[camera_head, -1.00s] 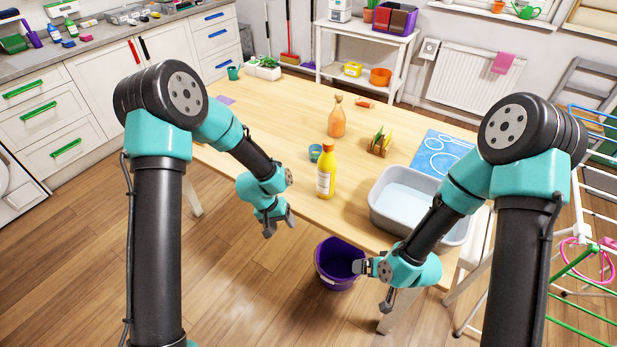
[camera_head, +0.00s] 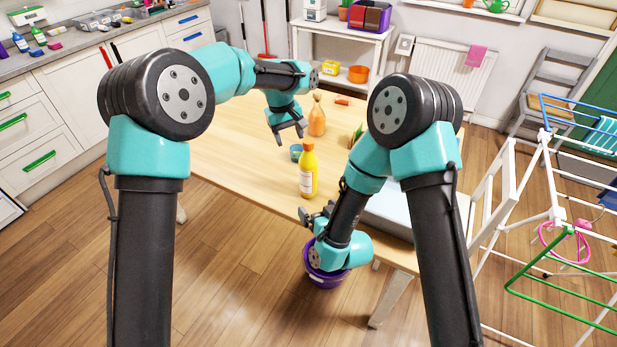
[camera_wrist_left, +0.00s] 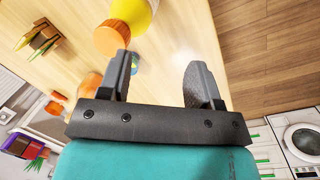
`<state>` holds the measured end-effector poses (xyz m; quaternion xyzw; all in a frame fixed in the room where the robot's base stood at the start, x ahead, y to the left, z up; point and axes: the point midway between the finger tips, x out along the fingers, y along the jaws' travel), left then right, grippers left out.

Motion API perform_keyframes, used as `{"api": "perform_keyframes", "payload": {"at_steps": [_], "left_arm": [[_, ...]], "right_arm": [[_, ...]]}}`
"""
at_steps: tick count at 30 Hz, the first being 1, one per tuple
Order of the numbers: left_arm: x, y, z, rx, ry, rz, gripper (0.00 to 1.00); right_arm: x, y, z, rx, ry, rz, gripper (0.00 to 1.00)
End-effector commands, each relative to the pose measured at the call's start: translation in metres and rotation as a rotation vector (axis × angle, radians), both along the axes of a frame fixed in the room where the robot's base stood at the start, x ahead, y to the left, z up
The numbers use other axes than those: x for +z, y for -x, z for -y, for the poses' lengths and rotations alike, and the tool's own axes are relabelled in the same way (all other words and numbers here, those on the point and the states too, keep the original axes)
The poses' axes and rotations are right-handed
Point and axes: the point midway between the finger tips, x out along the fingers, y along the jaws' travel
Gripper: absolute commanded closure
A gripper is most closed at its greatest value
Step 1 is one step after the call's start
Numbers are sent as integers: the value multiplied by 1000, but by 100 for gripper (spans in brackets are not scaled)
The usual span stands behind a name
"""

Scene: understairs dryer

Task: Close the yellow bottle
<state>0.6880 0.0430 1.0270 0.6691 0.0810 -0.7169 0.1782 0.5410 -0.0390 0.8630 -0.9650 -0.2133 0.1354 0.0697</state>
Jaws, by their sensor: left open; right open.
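The yellow bottle (camera_head: 308,176) stands upright on the table, with a white label and an orange cap (camera_head: 308,146) at its top. I cannot tell how firmly the cap sits. In the left wrist view the bottle (camera_wrist_left: 139,10) and its cap (camera_wrist_left: 108,38) show at the top, beyond the left fingertip. My left gripper (camera_head: 290,139) is open and empty, above and behind the bottle, pointing down. Its spread fingers (camera_wrist_left: 160,62) have nothing between them. My right gripper (camera_head: 311,214) is open near the table's front edge, below the bottle in the picture.
A small teal cup (camera_head: 296,152) stands beside the bottle, and an orange spray bottle (camera_head: 317,118) stands behind it. My right arm partly hides a grey basin (camera_head: 388,213). A purple bucket (camera_head: 326,281) is on the floor. The table's left part (camera_head: 235,150) is clear.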

Motion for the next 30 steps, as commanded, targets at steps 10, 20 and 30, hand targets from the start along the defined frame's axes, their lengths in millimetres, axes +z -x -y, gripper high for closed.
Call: {"api": "perform_keyframes", "payload": {"at_steps": [10,20,30], "left_arm": [[42,-18,38,265,-138,19,42],[44,-20,43,320,-154,17,42],[44,-20,43,319,-153,18,42]], "right_arm": [[25,-3,10,-128,85,254,4],[29,-1,11,-141,100,292,4],[29,-8,9,-141,98,291,4]]}}
